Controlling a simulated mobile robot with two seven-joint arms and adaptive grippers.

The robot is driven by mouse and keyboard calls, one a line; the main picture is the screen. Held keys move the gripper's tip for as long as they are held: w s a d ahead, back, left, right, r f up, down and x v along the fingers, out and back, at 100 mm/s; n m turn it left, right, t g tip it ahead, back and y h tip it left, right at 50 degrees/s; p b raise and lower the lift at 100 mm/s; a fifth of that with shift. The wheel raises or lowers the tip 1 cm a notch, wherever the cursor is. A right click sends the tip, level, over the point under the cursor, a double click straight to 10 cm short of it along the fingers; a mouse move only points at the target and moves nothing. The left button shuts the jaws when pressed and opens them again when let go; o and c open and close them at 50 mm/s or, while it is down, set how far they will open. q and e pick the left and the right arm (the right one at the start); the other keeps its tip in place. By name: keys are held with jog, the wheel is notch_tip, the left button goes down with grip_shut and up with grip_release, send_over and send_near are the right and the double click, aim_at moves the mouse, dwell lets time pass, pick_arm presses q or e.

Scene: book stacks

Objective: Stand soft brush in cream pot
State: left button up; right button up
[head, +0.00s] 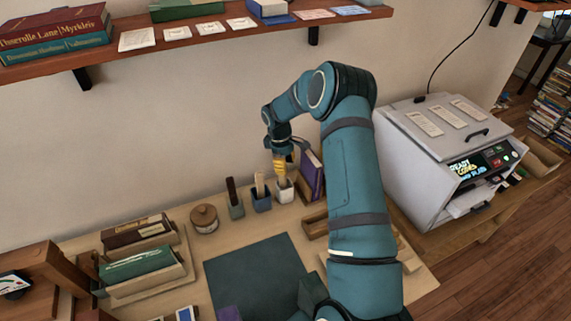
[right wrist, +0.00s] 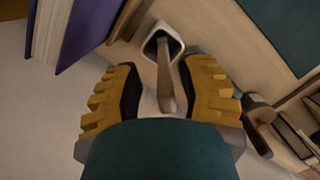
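The cream pot (head: 284,194) stands at the right end of a short row of pots at the back of the desk. It also shows in the right wrist view (right wrist: 176,43). A brush with a pale brown handle (right wrist: 166,85) stands in its mouth, leaning a little; its bristles are hidden. My right gripper (head: 280,165) is just above the pot, pointing down. In the wrist view its yellow fingers (right wrist: 160,68) are spread on either side of the handle, with gaps beside it. My left gripper is not in view.
A blue pot (head: 261,203) and a grey-green pot (head: 236,211), each holding a handled tool, stand to the left. A purple book (head: 312,175) stands close on the right. A round wooden jar (head: 204,219) and a dark mat (head: 250,275) lie further left and forward.

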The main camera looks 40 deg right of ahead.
notch_tip(320, 180, up, 12)
jog(key=w, duration=0.1)
jog(key=shift+w+a, duration=0.25)
jog(key=shift+a, duration=0.15)
jog(key=shift+f, duration=0.1)
dwell(1.0)
